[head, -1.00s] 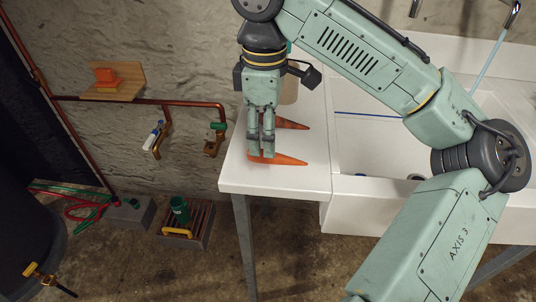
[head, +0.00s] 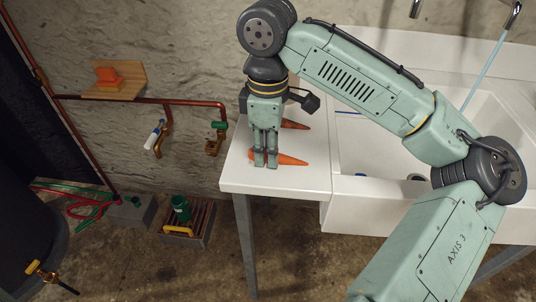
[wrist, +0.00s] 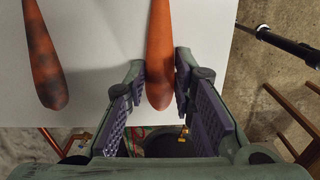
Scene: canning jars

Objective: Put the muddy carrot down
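In the head view, a bright orange carrot (head: 288,160) lies near the front edge of the white counter (head: 278,180). A second carrot (head: 296,125) lies farther back, partly behind my gripper. In the wrist view, the left carrot (wrist: 42,58) has dark muddy patches; the right one (wrist: 159,50) is cleaner. My gripper (head: 265,162) points down, its fingers on either side of the cleaner carrot's thick end, which also shows between the pads (wrist: 161,88). The pads are very close to its sides; contact is unclear. The muddy carrot lies apart from my fingers.
A white sink (head: 375,205) adjoins the counter on the right. A grey block (head: 130,211) and a slatted crate (head: 190,225) stand on the floor at left. Copper pipes run along the wall. The counter's front corner is bare.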

